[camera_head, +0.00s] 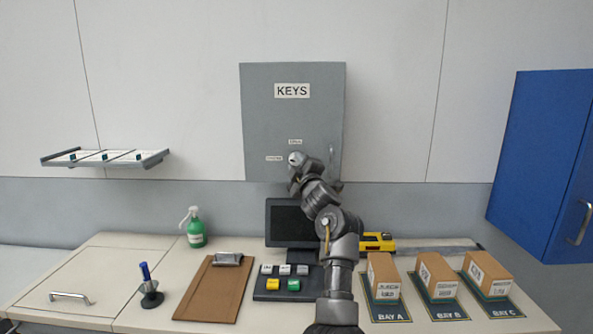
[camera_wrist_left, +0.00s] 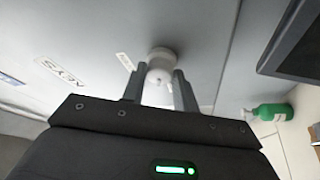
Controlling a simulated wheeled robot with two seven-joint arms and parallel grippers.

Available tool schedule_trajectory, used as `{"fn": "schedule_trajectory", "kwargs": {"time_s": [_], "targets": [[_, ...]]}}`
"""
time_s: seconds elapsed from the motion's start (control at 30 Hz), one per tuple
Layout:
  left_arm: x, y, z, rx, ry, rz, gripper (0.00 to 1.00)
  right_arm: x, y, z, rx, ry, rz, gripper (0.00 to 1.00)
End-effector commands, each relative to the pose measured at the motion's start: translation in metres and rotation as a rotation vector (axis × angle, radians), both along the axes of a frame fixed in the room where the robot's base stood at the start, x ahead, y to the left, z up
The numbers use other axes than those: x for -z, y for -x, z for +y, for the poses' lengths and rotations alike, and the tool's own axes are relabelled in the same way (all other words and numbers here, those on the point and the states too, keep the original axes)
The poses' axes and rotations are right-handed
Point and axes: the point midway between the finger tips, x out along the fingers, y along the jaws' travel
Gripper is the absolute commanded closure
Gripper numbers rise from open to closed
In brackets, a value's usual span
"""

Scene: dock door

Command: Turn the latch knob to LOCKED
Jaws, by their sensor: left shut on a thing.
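The grey key cabinet (camera_head: 260,110) hangs on the wall and is marked KEYS. The white latch knob (camera_head: 295,157) sits low on its front. One small label (camera_head: 295,142) is above the knob and another (camera_head: 273,158) is to its left; both are too small to read surely. My left gripper (camera_head: 297,168) is at the knob and partly covers it. In the left wrist view the two fingers of the left gripper (camera_wrist_left: 159,84) are shut on the knob (camera_wrist_left: 161,60), one on each side. Which way the knob points is not clear. My right gripper is not in view.
Boxes (camera_head: 437,275) stand at the right. A blue cabinet (camera_head: 543,155) hangs far right, a wall shelf (camera_head: 105,158) left.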

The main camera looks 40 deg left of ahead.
Motion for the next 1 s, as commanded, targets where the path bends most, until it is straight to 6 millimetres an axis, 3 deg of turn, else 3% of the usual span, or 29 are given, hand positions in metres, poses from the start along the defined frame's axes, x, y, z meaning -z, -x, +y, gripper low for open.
{"fn": "schedule_trajectory", "kwargs": {"time_s": [0.03, 0.5, 1.0], "targets": [[-0.007, 0.000, -0.001, 0.004, 0.021, -0.038, 0.93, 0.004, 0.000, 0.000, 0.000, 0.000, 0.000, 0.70], [-0.011, 0.000, -0.001, 0.005, 0.228, -0.197, 0.93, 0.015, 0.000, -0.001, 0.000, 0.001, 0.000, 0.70], [-0.013, 0.000, -0.001, 0.004, 0.264, -0.224, 0.93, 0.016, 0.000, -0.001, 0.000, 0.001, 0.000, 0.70]]}}
